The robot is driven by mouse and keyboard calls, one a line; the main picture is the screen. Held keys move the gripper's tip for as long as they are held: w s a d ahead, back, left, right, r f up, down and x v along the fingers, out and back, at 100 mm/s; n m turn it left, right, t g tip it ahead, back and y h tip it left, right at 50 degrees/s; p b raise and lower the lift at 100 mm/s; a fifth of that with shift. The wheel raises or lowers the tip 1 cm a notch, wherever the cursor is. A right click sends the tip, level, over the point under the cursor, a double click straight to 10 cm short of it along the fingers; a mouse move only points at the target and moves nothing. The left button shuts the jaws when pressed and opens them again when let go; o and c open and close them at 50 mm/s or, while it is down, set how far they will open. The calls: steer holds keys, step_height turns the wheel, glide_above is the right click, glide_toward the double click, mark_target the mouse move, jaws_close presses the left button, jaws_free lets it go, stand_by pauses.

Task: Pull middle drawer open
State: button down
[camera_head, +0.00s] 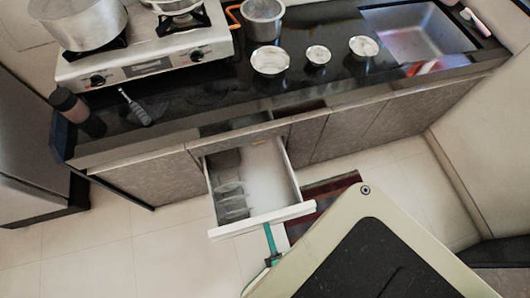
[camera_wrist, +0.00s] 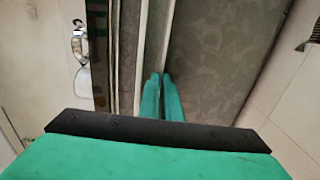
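The middle drawer (camera_head: 262,219) stands pulled well out from the cabinet front. Its pale front faces the room, and its inside shows a white bottom and a rack-like divider with several slots on the left. My gripper (camera_head: 268,228) is at the middle of the drawer front, from the room side. In the wrist view the two teal fingers of my gripper (camera_wrist: 161,76) lie close together, with their tips at a thin pale edge of the drawer (camera_wrist: 167,40). They look shut on that edge, though the exact contact is hidden.
The dark counter (camera_head: 190,105) above holds a stove (camera_head: 150,65) with pots, several metal bowls and a sink (camera_head: 415,35). Closed cabinet doors (camera_head: 370,130) flank the drawer. A dark red mat (camera_head: 335,187) lies below right. The tiled floor (camera_head: 140,255) at left is clear.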

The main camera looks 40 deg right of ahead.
stand_by(0.3)
steer(key=c, duration=2)
jaws_free()
steer(key=v, duration=1.1)
steer(key=shift+w, duration=0.1)
steer(key=w+a+r+m+y, duration=0.2)
steer(key=w+r+m, duration=0.1)
steer(key=r, duration=0.9)
steer(key=w+a+r+m+y, duration=0.3)
steer(key=r+m, duration=0.2)
steer(key=r, duration=0.7)
steer(key=w+a+r+m+y, duration=0.3)
steer(key=w+r+m, duration=0.1)
steer(key=r, duration=0.8)
steer(key=shift+a+r+m+g, duration=0.1)
steer(key=shift+a+m+g, duration=0.15)
steer(key=shift+m+g, duration=0.05)
